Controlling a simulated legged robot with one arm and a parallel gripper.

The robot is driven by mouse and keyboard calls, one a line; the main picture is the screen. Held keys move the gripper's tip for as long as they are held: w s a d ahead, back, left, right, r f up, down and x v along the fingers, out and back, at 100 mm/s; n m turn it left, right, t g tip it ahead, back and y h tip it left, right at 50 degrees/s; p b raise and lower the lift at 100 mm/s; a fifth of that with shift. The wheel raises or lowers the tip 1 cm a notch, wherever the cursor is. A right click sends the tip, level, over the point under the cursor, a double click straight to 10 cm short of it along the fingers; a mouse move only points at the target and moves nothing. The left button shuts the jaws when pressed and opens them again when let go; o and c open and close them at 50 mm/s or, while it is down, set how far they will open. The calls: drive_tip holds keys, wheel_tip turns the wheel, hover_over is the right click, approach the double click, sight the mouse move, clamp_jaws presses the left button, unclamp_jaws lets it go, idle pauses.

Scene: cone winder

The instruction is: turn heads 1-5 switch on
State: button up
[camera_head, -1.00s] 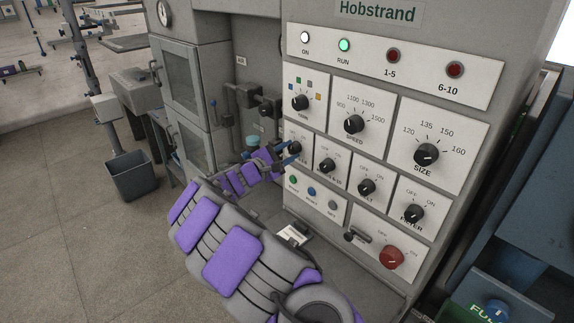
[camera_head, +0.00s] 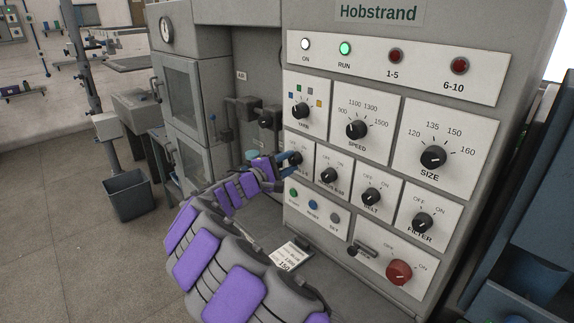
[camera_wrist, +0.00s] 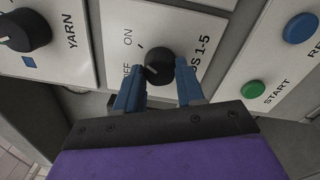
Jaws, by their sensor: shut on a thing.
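The heads 1-5 switch is a black rotary knob (camera_wrist: 160,68) on a white plate with OFF and ON labels. In the wrist view its pale pointer mark is on the side toward OFF. My gripper (camera_wrist: 161,78) has its two blue fingers on either side of this knob and is shut on it. In the head view my gripper (camera_head: 289,160) is at the knob (camera_head: 296,157), at the left of the lower switch row, and partly covers its plate.
The heads 6-10 knob (camera_head: 328,175) is just right of it, with the yarn knob (camera_head: 302,110) above. The green start button (camera_wrist: 253,89) is below. The 1-5 lamp (camera_head: 396,56) is dark red; the run lamp (camera_head: 345,48) glows green. A card (camera_head: 290,255) lies below the panel.

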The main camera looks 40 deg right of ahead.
drive_tip(key=shift+f, duration=0.15)
drive_tip(key=o, duration=1)
drive_tip(key=shift+o, duration=0.2)
drive_tip(key=s+a+p, duration=0.1)
drive_tip(key=a+p, duration=0.1)
drive_tip(key=a, duration=1.5)
drive_tip(key=shift+s+a+f+p, duration=0.25)
drive_tip(key=shift+s+f+p, duration=0.05)
drive_tip(key=shift+s+f, duration=0.05)
